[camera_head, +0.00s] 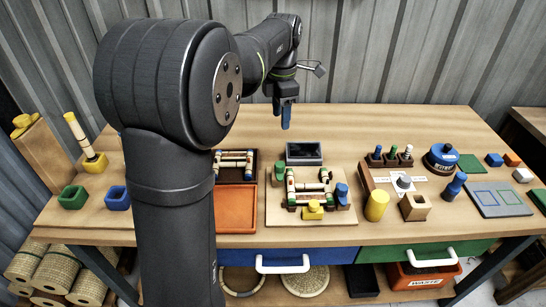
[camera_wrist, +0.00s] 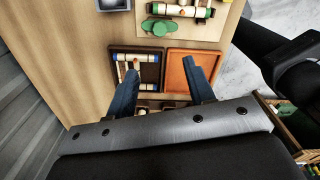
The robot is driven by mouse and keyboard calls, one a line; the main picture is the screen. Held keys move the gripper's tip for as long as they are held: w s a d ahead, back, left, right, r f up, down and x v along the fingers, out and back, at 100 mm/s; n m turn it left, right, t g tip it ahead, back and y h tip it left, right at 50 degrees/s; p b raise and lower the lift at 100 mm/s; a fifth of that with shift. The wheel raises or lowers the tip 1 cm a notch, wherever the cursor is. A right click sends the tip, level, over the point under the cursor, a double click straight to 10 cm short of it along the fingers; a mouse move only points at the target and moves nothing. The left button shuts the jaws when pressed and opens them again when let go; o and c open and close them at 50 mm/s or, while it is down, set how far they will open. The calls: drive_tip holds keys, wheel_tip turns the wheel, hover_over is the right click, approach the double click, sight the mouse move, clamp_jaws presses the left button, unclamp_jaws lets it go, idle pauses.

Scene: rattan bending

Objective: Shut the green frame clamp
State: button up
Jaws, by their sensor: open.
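The green frame clamp (camera_head: 279,172) sits at the back left corner of a light wooden board (camera_head: 285,215), beside the rattan frame (camera_head: 309,186). In the wrist view the green clamp (camera_wrist: 157,27) lies beyond my fingertips, next to the frame pieces. I cannot tell how far it is closed. A yellow clamp (camera_head: 312,211) stands at the front of the frame and a blue clamp (camera_head: 342,193) at its right. My gripper (camera_head: 285,124) hangs above the back of the table with blue fingers. In the wrist view my gripper (camera_wrist: 160,69) is open, with nothing between its fingers, apart from the green clamp.
A dark tray (camera_head: 254,165) with rattan pieces and an orange tray (camera_head: 235,212) lie left of the board. A grey box (camera_head: 304,153) stands behind it. Pegs on a block (camera_head: 392,160) and a yellow cylinder (camera_head: 377,205) stand to the right.

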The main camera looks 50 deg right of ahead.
drive_tip(key=n, duration=0.1)
approach(280, 164)
wheel_tip(280, 164, down, 9)
drive_tip(key=shift+f, duration=0.1)
idle(0.3)
drive_tip(key=c, duration=1)
